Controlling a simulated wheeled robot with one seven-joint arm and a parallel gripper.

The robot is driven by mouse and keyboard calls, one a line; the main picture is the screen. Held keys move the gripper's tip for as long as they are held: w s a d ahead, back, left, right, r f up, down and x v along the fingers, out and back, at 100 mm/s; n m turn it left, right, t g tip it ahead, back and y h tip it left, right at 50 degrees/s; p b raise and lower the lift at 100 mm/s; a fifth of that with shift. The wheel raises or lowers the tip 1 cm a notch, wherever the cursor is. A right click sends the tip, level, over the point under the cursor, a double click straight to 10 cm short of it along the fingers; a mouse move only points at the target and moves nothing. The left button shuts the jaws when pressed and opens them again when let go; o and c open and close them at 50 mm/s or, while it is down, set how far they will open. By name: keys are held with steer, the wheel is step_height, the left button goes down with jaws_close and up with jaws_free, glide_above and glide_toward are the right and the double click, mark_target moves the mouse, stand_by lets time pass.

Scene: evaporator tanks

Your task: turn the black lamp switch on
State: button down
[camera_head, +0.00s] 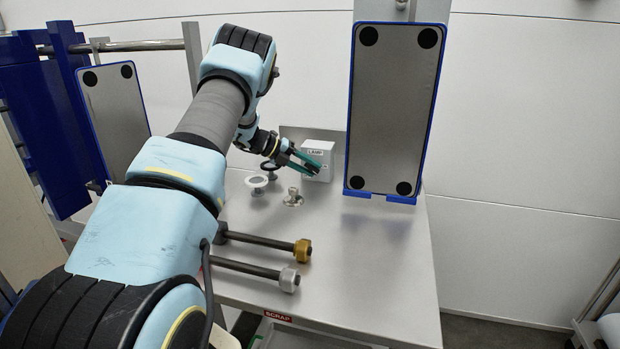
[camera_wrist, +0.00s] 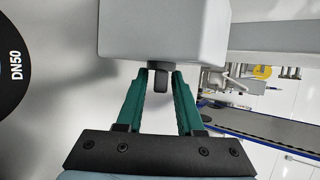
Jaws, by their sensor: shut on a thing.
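The lamp box (camera_head: 324,159) is a small light grey box labelled LAMP at the back of the metal table. It also fills the top of the wrist view (camera_wrist: 162,32). The black lamp switch (camera_wrist: 160,79) sticks out of the box's edge in the wrist view. My gripper (camera_head: 312,170) has green fingers and is at the front of the box. In the wrist view my gripper (camera_wrist: 160,76) has its fingertips on both sides of the switch, shut on it. The fingers hide the switch in the head view.
A blue-framed panel (camera_head: 393,110) stands just right of the lamp box. A small metal fitting (camera_head: 293,197) and a white funnel-like piece (camera_head: 257,182) stand in front. Two rods with brass (camera_head: 302,251) and grey (camera_head: 289,280) ends lie nearer. The table's right side is clear.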

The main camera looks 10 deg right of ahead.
steer(key=h+b, duration=0.2)
steer(key=b, duration=0.1)
steer(key=n+h+b, duration=0.1)
steer(key=shift+w+a+f+g+b, duration=0.15)
steer(key=shift+w+g+b, duration=0.1)
steer(key=shift+g+b, duration=0.05)
steer(key=shift+h+b, duration=0.4)
steer(key=shift+b, duration=0.1)
steer(key=shift+r, duration=0.2)
steer(key=c, duration=0.9)
jaws_free()
steer(key=shift+o, duration=0.3)
steer(key=shift+f, duration=0.1)
steer(key=shift+s, duration=0.1)
